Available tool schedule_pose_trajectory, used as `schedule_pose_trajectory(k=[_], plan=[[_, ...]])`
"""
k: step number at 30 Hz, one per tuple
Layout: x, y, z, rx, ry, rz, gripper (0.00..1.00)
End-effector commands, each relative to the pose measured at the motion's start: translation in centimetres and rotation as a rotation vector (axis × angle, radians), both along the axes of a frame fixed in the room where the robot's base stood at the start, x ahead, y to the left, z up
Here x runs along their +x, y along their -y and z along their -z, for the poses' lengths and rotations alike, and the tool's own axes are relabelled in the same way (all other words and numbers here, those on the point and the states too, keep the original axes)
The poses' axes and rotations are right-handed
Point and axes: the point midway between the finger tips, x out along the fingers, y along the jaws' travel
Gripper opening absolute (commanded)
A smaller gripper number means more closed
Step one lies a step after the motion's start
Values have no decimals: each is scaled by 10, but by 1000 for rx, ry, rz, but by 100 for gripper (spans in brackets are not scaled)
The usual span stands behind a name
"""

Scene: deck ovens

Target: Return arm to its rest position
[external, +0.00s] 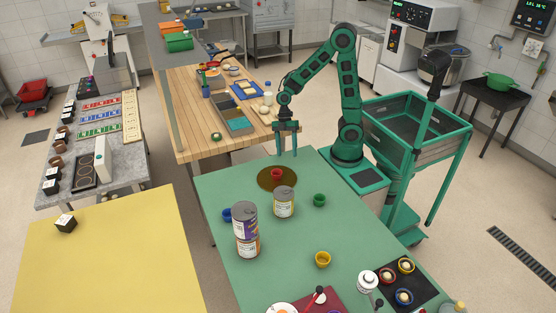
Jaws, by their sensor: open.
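My arm (345,95) is green with black joints and rises from my base at the far right side of the green table (285,175). It is bent over at the top and reaches to the left. My gripper (287,152) points down with its two fingers apart and nothing between them. It shows at the far edge of the green table, behind the brown round mat (263,182) with a red cup (277,174) on it. Its exact height above the table cannot be told.
Stacked cans (246,232), another can (284,202), a blue cup (227,214), a green cup (319,200) and a yellow cup (322,259) stand on the green table. A wooden counter (195,145) lies behind the gripper. A green-framed cart (420,130) stands right of my arm.

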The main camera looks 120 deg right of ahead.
Motion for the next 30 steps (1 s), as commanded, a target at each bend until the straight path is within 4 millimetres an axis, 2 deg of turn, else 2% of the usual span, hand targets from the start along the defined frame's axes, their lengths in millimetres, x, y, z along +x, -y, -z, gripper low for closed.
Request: schedule_pose_trajectory(k=[9,18,24,30], plan=[[-71,26,-41,-220,-241,463,59],[-140,43,-75,-311,-361,959,59],[-163,48,-83,-317,-395,1131,59],[-166,49,-84,-318,-401,1157,59]])
